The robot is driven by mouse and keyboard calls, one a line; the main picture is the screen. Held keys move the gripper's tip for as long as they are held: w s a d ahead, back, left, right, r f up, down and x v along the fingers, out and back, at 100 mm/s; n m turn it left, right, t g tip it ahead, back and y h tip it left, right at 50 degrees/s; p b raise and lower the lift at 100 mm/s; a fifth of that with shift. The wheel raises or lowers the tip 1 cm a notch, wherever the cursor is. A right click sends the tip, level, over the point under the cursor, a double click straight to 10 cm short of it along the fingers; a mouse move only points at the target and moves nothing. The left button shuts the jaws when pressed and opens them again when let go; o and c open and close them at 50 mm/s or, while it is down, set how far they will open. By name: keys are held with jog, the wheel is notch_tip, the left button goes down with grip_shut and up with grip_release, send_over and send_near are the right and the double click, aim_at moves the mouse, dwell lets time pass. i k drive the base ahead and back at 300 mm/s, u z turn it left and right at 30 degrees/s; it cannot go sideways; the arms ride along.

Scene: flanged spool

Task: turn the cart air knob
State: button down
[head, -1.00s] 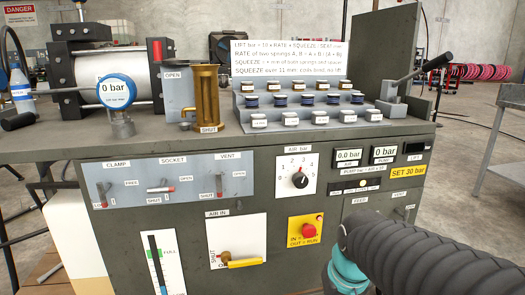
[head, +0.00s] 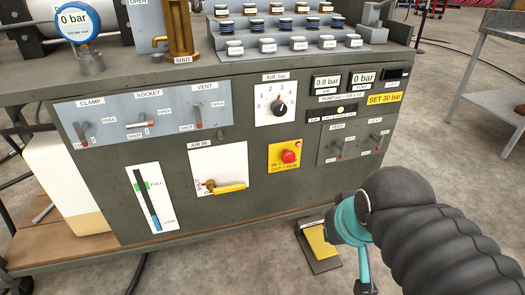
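The air knob (head: 279,108) is a round black knob on a white plate marked AIR bar, with numbers around it. It sits on the upper middle of the cart's grey front panel (head: 250,135). Its pointer mark is too small to read surely. My arm, in a black ribbed sleeve with teal joints, is at the lower right, apart from the knob and the panel. My gripper's fingers do not show. The small air readout (head: 326,83) right of the knob reads 0.0 bar.
Left are the clamp, socket and vent levers (head: 145,118). Below the knob are a yellow-handled AIR IN valve (head: 225,188) and a red button (head: 289,156). A yellow-topped pedal (head: 319,243) lies on the floor near my arm. A grey side table (head: 493,75) stands at right.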

aim_at(279, 109)
jog(key=u, duration=0.55)
jog(key=k, duration=1.3)
jog(key=u, duration=0.95)
jog(key=i, duration=1.15)
jog(key=z, duration=0.65)
